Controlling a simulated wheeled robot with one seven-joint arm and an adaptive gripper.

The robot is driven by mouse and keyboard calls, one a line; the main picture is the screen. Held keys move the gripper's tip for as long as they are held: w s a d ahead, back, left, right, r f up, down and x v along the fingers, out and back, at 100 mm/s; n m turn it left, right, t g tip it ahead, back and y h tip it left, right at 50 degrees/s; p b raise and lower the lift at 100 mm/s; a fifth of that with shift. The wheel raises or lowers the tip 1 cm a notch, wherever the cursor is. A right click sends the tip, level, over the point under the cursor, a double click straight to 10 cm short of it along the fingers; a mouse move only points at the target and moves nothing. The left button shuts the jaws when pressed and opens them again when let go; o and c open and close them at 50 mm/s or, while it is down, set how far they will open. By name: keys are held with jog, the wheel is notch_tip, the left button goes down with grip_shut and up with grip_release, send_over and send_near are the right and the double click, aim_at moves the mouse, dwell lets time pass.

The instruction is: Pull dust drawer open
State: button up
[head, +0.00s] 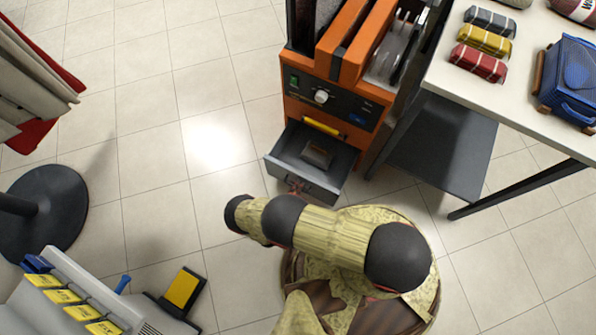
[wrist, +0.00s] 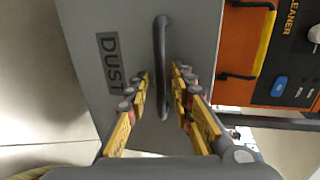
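The dust drawer (head: 285,163) is a grey drawer low in the orange machine. In the head view it stands well out of the machine, and a small brown-grey block (head: 317,153) lies inside. In the wrist view its front (wrist: 85,20) carries the word DUST and a dark bar handle (wrist: 161,60). My gripper (wrist: 161,75) has its yellow fingers on either side of the handle, with narrow gaps visible beside the bar. In the head view my gripper (head: 297,186) is at the drawer front, partly hidden by my arm.
The orange machine (head: 345,75) has a knob and a yellow handle (head: 323,126) above the drawer. A white table (head: 455,85) with folded cloths and a blue bag (head: 572,80) stands at right, over a dark lower shelf (head: 440,145).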

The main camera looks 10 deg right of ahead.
jog(key=v, duration=1.2)
dwell(0.6)
